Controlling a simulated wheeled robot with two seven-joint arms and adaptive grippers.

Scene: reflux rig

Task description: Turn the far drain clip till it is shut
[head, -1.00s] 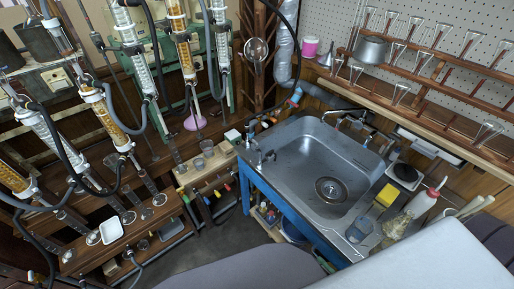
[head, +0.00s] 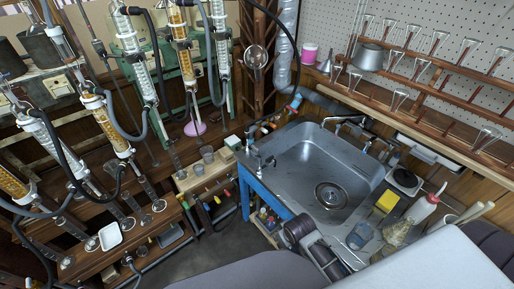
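My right gripper (head: 294,232) shows in part at the lower middle, over the near left corner of the sink bench. It is dark and rounded, with a grey wrist behind it. Its fingers are not clear, and I see nothing in it. My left gripper is not in view. I cannot pick out the far drain clip with certainty. A small blue fitting (head: 296,101) sits at the lower end of a black hose behind the sink. Small orange and red parts (head: 273,125) lie below it. The gripper is well apart from these.
The steel sink (head: 318,165) stands on a blue-framed bench. Glass condensers (head: 134,48) with hoses crowd the left. A wooden block (head: 205,172) holds cups beside the sink. A yellow sponge (head: 387,198) and a wash bottle (head: 420,209) stand at its right.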

